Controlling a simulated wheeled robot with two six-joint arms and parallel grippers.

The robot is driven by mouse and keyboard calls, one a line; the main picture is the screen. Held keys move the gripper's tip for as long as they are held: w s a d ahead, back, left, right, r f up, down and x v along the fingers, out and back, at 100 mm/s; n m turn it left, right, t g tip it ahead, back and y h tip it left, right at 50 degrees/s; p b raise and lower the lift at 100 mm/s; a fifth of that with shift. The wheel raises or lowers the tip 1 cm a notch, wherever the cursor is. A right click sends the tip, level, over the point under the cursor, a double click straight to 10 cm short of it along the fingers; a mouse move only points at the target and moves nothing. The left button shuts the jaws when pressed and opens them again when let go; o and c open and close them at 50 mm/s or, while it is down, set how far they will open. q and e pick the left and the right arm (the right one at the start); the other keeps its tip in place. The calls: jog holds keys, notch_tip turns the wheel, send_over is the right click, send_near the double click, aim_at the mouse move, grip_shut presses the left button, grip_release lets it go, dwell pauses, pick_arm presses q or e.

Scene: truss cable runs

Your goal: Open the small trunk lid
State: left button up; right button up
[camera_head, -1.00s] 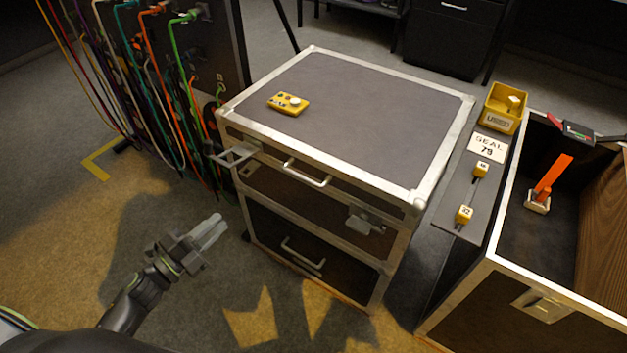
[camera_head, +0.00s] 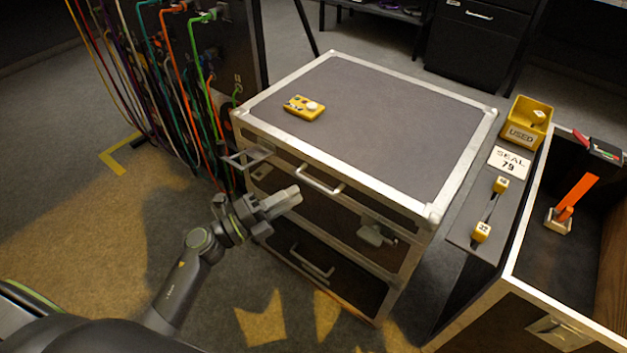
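A grey-topped trunk (camera_head: 390,118) with metal edges stands in the middle, its lid down. Its front has a silver handle (camera_head: 320,182) under the lid edge, a latch plate (camera_head: 376,233) at the right, and a lower handle (camera_head: 312,262). A metal bracket (camera_head: 247,158) sticks out at its left front corner. My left gripper (camera_head: 292,198) is in front of the trunk, just below and left of the upper handle. Its pale fingers lie close together with nothing visible between them. I cannot tell whether it touches the trunk front. My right gripper is not in view.
A yellow device (camera_head: 304,107) lies on the lid. At right is an open case (camera_head: 520,306) with an orange-handled tool (camera_head: 576,198). Beside it are a yellow USED bin (camera_head: 524,124) and a SEAL 79 card (camera_head: 509,160). Cables (camera_head: 165,95) hang at left.

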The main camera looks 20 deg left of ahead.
aim_at(314, 182)
pick_arm(q)
jog(key=x, duration=0.6)
jog(key=shift+w+d, duration=0.1)
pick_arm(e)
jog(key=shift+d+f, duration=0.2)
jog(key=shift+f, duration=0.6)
pick_arm(q)
grip_shut()
